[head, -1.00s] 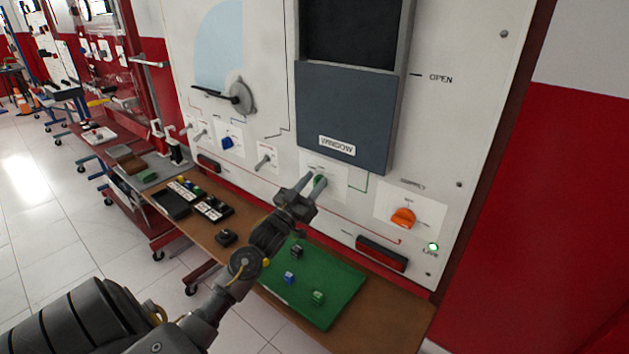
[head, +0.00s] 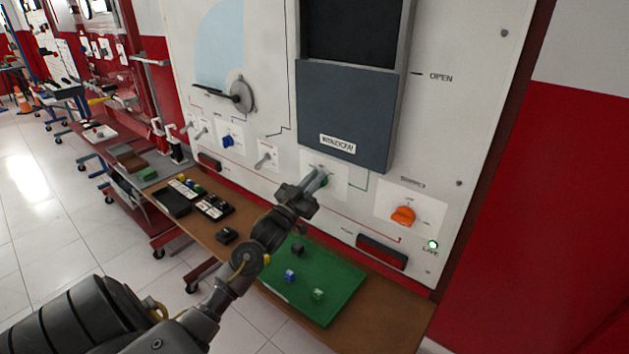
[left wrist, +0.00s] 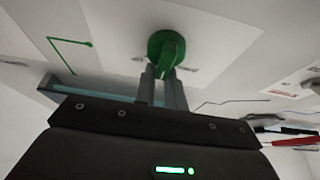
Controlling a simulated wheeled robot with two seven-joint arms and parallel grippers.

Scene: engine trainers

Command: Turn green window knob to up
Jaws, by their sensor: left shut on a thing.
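The green window knob (head: 324,182) sits on a pale label plate low on the white panel, below the dark window pane (head: 345,113). In the head view it is mostly hidden by my left gripper (head: 318,182). In the left wrist view the knob (left wrist: 167,50) is a round green disc with a raised grip bar. The fingers of my left gripper (left wrist: 164,74) are at the bar, shut on it. The exact angle of the bar is hard to tell. My right gripper is not in view.
An orange supply knob (head: 403,216) and a lit green lamp (head: 432,245) are to the right. A dark red bar (head: 381,252) is below. A green mat (head: 345,298) with small blocks lies on the wooden shelf under the panel. Toggle switches (head: 265,160) are to the left.

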